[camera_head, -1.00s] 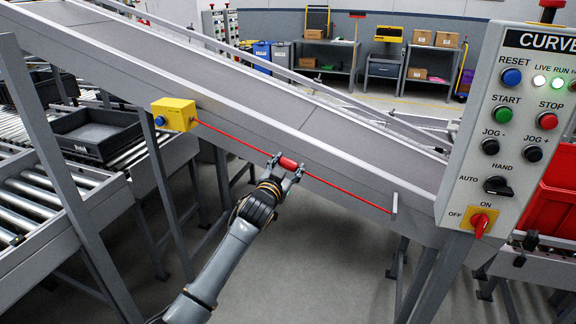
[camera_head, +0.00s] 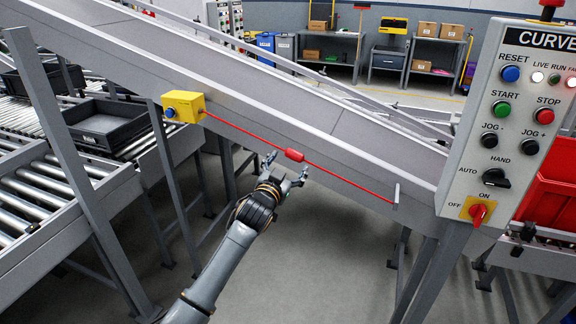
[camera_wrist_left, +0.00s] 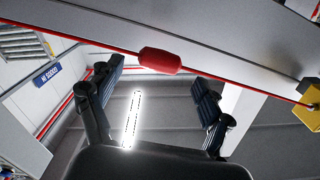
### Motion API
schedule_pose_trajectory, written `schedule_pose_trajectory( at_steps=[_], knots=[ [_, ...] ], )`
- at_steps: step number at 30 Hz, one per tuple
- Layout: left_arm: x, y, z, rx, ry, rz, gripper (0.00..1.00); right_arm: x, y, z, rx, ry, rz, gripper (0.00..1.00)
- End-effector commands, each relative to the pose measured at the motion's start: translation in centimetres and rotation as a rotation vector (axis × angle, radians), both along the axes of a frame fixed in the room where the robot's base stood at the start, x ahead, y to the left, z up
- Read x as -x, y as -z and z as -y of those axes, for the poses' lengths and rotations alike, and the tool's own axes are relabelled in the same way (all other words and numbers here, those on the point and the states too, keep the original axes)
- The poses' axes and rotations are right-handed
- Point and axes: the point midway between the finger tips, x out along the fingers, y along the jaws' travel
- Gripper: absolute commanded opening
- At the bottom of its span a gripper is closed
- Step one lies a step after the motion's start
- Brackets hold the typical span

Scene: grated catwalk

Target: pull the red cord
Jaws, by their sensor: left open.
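The red cord (camera_head: 345,178) runs along the side of the sloping conveyor, from a yellow switch box (camera_head: 183,106) down to a small metal bracket (camera_head: 396,193). A thicker red grip (camera_head: 294,155) sits on the cord. My left gripper (camera_head: 286,169) is open just below the grip, with its fingers apart and nothing between them. In the left wrist view the grip (camera_wrist_left: 160,60) lies beyond the open fingertips, and the yellow box (camera_wrist_left: 312,105) is at the right edge. My right gripper is not in view.
A control panel (camera_head: 515,120) with several buttons stands at the right, near a red bin (camera_head: 552,190). Roller conveyors (camera_head: 50,190) with a dark tray (camera_head: 105,125) are at the left. Grey conveyor legs stand around my arm. Open floor (camera_head: 320,270) lies below the cord.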

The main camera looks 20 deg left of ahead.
Motion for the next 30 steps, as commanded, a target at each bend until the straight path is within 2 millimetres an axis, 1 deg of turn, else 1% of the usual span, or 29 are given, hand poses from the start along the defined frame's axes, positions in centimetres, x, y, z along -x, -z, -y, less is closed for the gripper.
schedule_pose_trajectory(
  at_steps=[1,4,8,18,21,25,30],
  knots=[
    [0.0,0.0,0.0,0.0,0.0,0.0,0.79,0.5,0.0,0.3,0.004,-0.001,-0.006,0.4],
    [0.4,0.0,0.0,0.0,0.0,0.001,0.79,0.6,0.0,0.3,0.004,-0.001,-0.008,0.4],
    [1.9,0.1,-0.1,-0.001,0.0,0.0,0.79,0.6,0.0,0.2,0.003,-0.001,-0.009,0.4],
    [8.8,0.1,-0.3,0.0,0.0,0.0,0.79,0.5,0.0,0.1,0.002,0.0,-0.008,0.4],
    [10.4,0.0,-0.4,0.0,-0.001,0.0,0.79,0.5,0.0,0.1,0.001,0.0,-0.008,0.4],
    [11.7,0.0,-0.5,0.0,-0.001,0.0,0.79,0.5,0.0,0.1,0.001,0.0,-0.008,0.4],
    [12.2,-0.1,-0.5,0.0,-0.001,0.001,0.79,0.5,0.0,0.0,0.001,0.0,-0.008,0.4]
  ],
)
